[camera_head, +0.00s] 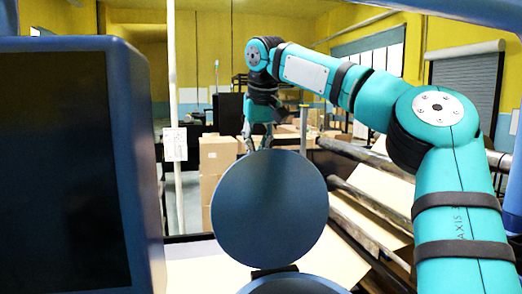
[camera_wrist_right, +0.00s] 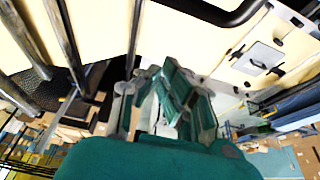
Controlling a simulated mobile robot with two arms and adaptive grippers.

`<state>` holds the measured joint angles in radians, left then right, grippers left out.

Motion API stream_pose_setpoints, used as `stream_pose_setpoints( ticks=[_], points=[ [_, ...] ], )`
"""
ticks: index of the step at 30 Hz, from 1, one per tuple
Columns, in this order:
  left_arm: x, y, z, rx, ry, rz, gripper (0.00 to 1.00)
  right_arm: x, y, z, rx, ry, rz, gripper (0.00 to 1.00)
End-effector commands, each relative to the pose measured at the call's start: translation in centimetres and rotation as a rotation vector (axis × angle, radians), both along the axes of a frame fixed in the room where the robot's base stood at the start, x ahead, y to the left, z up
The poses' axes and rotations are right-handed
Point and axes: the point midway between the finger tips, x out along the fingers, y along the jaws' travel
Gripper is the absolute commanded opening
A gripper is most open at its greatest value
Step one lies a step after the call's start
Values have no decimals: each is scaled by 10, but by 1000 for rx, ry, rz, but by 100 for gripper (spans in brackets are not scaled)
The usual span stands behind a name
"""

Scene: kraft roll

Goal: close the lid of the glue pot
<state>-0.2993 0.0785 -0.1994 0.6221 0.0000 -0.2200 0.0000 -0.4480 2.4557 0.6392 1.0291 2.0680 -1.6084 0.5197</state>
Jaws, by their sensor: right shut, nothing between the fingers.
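The glue pot's lid (camera_head: 270,210) is a round dark blue-grey disc. It stands open, raised nearly upright, in the head view. The pot (camera_head: 293,286) is cut off by the bottom edge, with a dark hinge piece (camera_head: 274,271) between it and the lid. My right gripper (camera_head: 258,146) points down near the top edge of the lid; its tips are partly hidden there, and I cannot tell whether they touch the lid. In the right wrist view my right gripper (camera_wrist_right: 165,80) is shut and empty. My left gripper is not in view.
A large dark blue box-like body (camera_head: 75,165) fills the left of the head view. Long rollers or bars (camera_head: 365,212) run over a cream surface at right. Cardboard boxes (camera_head: 215,160) stand behind. The wrist view shows bars and a pale panel (camera_wrist_right: 258,58).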

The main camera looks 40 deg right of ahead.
Motion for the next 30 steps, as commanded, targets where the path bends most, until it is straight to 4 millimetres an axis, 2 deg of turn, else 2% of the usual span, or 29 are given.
stream_pose_setpoints(
  ticks=[1,3,9,23,30],
  points=[
    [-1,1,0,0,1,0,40,-9,5,6,-1,-10,6,0],
    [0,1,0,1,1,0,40,-16,9,5,0,-9,6,0],
    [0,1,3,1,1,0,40,-30,16,5,0,-9,3,0],
    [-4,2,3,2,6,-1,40,-33,17,4,0,-9,1,0],
    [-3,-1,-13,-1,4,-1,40,-39,6,3,-31,-68,2,0]
  ],
)
